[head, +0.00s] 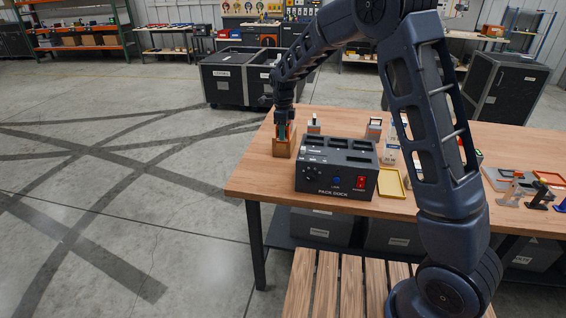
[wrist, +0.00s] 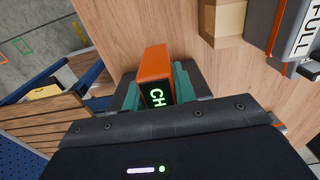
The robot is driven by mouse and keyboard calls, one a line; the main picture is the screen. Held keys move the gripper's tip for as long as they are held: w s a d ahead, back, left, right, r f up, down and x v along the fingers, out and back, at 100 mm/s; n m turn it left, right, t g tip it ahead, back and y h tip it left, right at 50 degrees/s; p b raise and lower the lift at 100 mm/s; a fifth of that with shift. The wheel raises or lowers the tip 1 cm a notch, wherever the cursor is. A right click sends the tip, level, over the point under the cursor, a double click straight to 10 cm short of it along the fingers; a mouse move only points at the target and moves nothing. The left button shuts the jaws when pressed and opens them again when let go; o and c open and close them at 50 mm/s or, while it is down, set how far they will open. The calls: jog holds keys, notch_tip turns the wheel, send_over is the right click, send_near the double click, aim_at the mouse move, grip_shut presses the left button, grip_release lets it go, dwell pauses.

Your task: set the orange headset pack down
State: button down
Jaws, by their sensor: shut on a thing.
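The orange headset pack (wrist: 155,62) is between the teal fingertips of my gripper (wrist: 158,88) in the wrist view. Its dark end face shows green lettering that begins "CH". My gripper (head: 284,126) is shut on the pack at the left end of the wooden table (head: 262,181). I cannot tell whether the pack touches the table.
A yellow tray (head: 391,183) lies right of the dock. Small stands (head: 313,124) are behind it. In the wrist view, a grey unit marked FULL (wrist: 292,38) is at the upper right.

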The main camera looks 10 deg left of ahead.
notch_tip(320, 180, down, 14)
jog(key=shift+r, duration=0.2)
dwell(0.4)
jog(key=shift+f, duration=0.1)
jog(key=c, duration=1.1)
grip_release()
notch_tip(320, 180, up, 12)
jog(key=shift+f, duration=0.1)
jog(key=shift+r, duration=0.25)
